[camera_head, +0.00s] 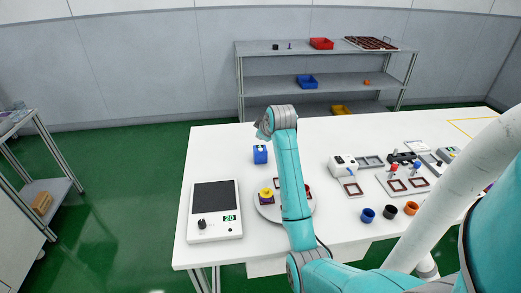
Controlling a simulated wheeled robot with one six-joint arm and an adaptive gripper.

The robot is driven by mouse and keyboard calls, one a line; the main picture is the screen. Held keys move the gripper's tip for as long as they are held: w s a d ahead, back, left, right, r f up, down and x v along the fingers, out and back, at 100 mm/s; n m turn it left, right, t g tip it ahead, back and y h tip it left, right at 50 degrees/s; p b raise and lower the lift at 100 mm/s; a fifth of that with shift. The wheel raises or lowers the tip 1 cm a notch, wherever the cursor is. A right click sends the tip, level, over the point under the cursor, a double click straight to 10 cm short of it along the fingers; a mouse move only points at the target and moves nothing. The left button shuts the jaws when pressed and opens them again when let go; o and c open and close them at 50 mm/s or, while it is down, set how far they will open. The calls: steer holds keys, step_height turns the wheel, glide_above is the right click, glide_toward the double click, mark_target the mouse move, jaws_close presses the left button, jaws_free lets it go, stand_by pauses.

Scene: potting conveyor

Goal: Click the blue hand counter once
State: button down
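The blue hand counter (260,155) is a small blue block with a pale part on top. It stands on the white table, left of my teal arm and behind the white scale-like device. The end of my arm is raised just above and behind the counter in the picture. My gripper itself cannot be made out; my arm's wrist hides it. Whether it touches the counter does not show.
A white device with a dark plate (215,211) stands at the front left. A round grey plate (269,213) with small coloured items is partly behind my arm. Blue (367,215), black (390,212) and orange (411,208) cups stand at the right. Shelves (300,45) stand behind.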

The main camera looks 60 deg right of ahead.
mark_target(261, 150)
steer(key=shift+f, duration=1.5)
steer(key=shift+f, duration=0.15)
steer(key=shift+f, duration=0.3)
steer(key=shift+f, duration=0.4)
stand_by(1.1)
steer(key=shift+r, duration=0.85)
steer(key=shift+r, duration=2.5)
